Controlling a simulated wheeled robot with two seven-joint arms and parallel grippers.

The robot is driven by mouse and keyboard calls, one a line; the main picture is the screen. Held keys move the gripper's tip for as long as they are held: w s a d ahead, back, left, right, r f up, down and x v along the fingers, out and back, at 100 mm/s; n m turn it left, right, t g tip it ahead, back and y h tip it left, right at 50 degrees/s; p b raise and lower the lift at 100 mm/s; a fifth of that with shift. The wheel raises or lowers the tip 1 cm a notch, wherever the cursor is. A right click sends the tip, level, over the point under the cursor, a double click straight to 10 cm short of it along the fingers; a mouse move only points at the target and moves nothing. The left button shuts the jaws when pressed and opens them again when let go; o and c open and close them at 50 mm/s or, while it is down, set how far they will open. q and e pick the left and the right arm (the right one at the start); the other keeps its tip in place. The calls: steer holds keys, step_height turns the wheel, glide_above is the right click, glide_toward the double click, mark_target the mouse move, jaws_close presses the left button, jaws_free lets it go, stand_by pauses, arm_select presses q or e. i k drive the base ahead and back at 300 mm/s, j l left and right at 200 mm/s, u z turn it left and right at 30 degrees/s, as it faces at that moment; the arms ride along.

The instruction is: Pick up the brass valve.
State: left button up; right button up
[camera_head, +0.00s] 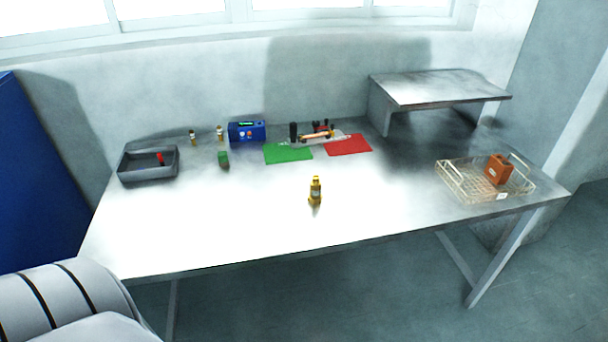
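A small upright brass-yellow object (315,190), which looks like the brass valve, stands near the front middle of the metal table (220,220). It has a narrow top and a wider base, and nothing touches it. Its fine detail is too small to make out. Neither of my grippers is in view. A white rounded part at the lower left looks like part of my own body.
A dark tray (130,178) holds a red item at the left. Behind are a green block (223,159), a blue box (248,132), a green mat (288,153), a red mat (348,145) and tools. A wire basket (460,186) and raised shelf (440,88) stand right.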

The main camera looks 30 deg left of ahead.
mark_target(314, 196)
steer(key=u, duration=0.95)
